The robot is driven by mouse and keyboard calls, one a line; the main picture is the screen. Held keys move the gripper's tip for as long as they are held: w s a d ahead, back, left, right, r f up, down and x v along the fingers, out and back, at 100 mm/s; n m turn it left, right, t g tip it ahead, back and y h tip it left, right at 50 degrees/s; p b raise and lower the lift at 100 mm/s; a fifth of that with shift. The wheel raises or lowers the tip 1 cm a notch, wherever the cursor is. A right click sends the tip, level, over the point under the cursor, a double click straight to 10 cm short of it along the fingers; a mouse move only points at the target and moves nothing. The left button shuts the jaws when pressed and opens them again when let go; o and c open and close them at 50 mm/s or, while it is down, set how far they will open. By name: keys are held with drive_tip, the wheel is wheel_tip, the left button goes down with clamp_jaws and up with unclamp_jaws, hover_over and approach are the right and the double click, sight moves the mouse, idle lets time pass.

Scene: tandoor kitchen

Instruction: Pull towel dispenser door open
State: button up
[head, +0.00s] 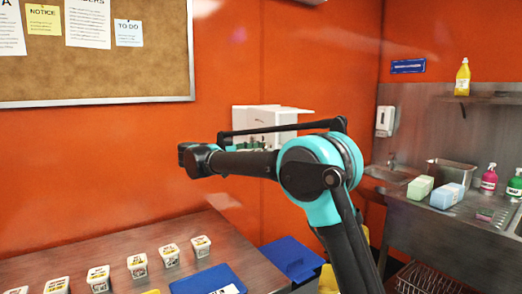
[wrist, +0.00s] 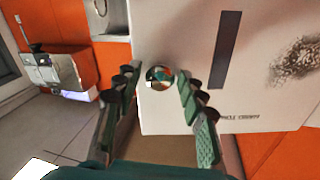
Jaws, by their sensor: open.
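The white towel dispenser (head: 268,112) hangs on the orange wall in the head view, partly hidden behind my arm. In the wrist view its white front (wrist: 265,60) fills the upper right, with a dark slot, a speckled patch and upside-down lettering. A small round shiny knob (wrist: 158,77) is on the front near its left edge. My gripper (wrist: 155,84) is open, with one finger on each side of the knob in the picture. I cannot tell whether either finger touches it. In the head view my arm hides the contact area, and I cannot tell how far the door stands open.
A table (head: 120,245) with several labelled tubs (head: 137,266) stands at the front left. A blue bin lid (head: 290,258) is below the dispenser. A metal sink counter (head: 455,205) with sponges and bottles is at the right. A cork board (head: 95,75) hangs at the upper left.

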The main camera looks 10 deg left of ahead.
drive_tip(key=shift+o, duration=0.5)
drive_tip(key=v, duration=0.7)
drive_tip(key=shift+a, duration=0.2)
drive_tip(key=shift+s, duration=0.1)
